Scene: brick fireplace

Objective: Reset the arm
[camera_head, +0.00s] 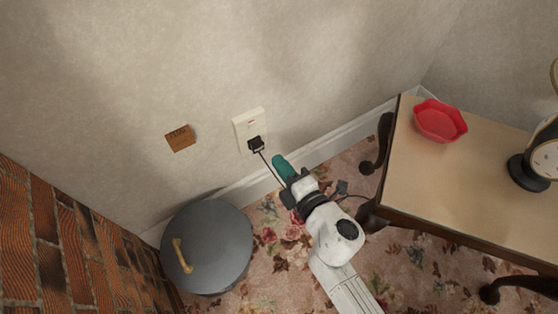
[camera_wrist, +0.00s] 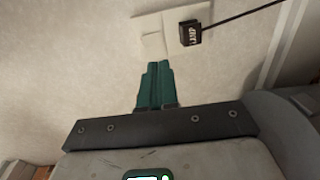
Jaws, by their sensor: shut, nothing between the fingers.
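My gripper (camera_head: 280,163) has teal fingers and is at the middle of the head view, in front of the wall, close below and to the right of the outlet. The fingers are together and empty. The gripper also shows in the wrist view (camera_wrist: 156,72), with its closed fingers pointing toward the wall plate. My white arm reaches up from the bottom of the head view.
A white wall outlet (camera_head: 248,122) holds a black plug (camera_head: 256,144), labelled "LAMP" in the wrist view (camera_wrist: 190,33), with a cord. A grey round lidded bin (camera_head: 222,245) stands left. A wooden table (camera_head: 445,185) with a red bowl (camera_head: 440,121) and clock (camera_head: 545,158) stands right.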

